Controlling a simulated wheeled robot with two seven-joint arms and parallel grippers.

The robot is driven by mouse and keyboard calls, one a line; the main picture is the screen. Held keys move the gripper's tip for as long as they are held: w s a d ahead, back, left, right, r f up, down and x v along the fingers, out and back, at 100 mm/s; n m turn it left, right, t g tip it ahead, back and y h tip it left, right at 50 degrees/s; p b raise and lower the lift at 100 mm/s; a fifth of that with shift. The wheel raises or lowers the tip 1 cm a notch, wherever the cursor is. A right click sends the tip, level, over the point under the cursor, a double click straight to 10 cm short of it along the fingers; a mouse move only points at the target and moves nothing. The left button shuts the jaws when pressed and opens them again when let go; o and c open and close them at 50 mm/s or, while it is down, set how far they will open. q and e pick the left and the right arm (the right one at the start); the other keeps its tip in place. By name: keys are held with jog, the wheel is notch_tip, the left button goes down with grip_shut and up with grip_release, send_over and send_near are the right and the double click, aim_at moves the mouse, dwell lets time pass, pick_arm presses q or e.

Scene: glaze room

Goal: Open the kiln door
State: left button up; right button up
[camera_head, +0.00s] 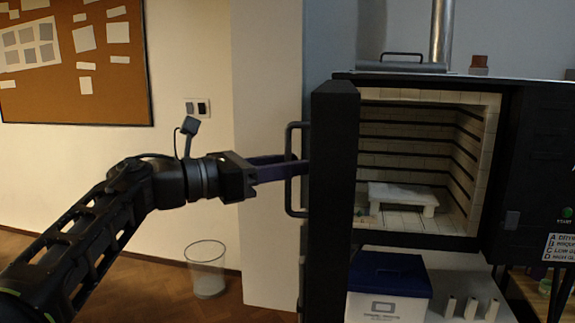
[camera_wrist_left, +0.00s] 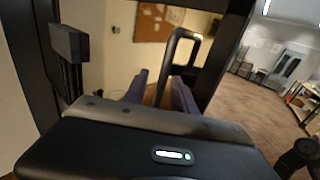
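The kiln (camera_head: 415,85) stands at the right in the head view. Its black door (camera_head: 333,200) is swung wide open and seen nearly edge-on, so the pale brick chamber (camera_head: 400,150) shows. The door's handle (camera_head: 289,205) is a dark upright loop on the door's left face; it also shows in the left wrist view (camera_wrist_left: 182,36). My left gripper (camera_head: 300,168) reaches the handle from the left. In the left wrist view its purple fingers (camera_wrist_left: 160,95) are apart, with the lower part of the handle at or between them. Contact cannot be told. My right gripper is out of view.
A low white shelf (camera_head: 403,197) stands inside the chamber. A blue-lidded white box (camera_head: 388,290) and small pale posts (camera_head: 470,308) sit below the kiln. A wire bin (camera_head: 206,270) stands on the floor by the wall. A cork board (camera_head: 75,65) hangs at the left.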

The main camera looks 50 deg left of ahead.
pick_arm(q)
jog(key=v, duration=0.7)
jog(key=shift+s, duration=0.4)
jog(key=shift+a, duration=0.1)
